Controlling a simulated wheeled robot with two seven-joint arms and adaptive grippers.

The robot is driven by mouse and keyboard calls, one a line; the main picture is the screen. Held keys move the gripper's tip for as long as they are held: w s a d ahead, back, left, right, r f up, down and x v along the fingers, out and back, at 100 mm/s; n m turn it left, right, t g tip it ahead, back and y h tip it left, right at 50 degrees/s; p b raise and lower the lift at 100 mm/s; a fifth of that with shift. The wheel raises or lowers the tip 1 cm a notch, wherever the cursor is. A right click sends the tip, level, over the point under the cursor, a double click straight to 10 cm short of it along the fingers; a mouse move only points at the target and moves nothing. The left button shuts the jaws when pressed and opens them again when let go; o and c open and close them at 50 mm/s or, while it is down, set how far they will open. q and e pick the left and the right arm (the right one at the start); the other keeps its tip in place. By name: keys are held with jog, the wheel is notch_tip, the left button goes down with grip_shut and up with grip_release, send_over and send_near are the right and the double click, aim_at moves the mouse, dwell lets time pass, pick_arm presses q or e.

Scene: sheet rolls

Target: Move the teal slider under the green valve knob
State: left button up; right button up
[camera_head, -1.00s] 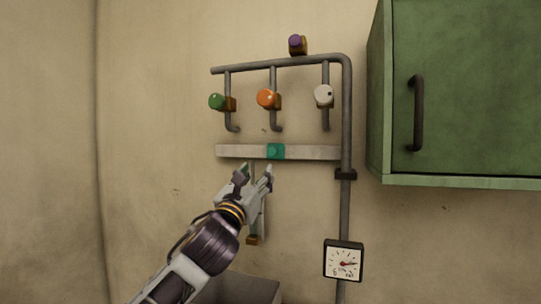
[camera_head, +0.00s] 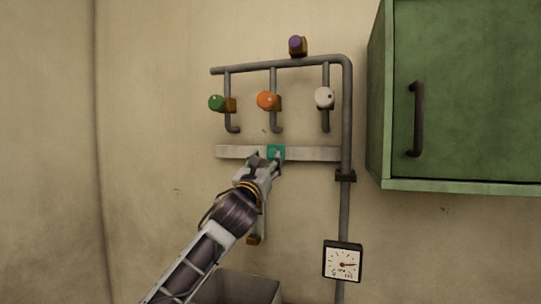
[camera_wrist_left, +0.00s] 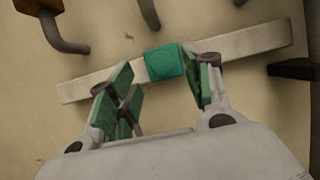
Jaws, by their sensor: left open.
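The teal slider (camera_head: 275,152) sits on a pale horizontal rail (camera_head: 235,152), below the orange knob (camera_head: 266,99). The green valve knob (camera_head: 217,102) is further left, above the rail's left end. My left gripper (camera_head: 266,160) is open at the rail, just below and around the slider in the head view. In the left wrist view the slider (camera_wrist_left: 165,63) shows beyond and between the open fingers (camera_wrist_left: 160,85), nearer the right finger. I cannot tell whether that finger touches it. My right gripper is not in view.
A white knob (camera_head: 324,97) and a purple knob (camera_head: 297,44) are on the grey pipes (camera_head: 347,120). A gauge (camera_head: 342,261) hangs at lower right. A green cabinet (camera_head: 465,90) juts out at right. A grey bin (camera_head: 245,288) is below. The wall at left is bare.

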aim_at(272, 154)
pick_arm(q)
jog(key=shift+p+x, duration=0.4)
jog(key=shift+x, duration=1.65)
grip_shut()
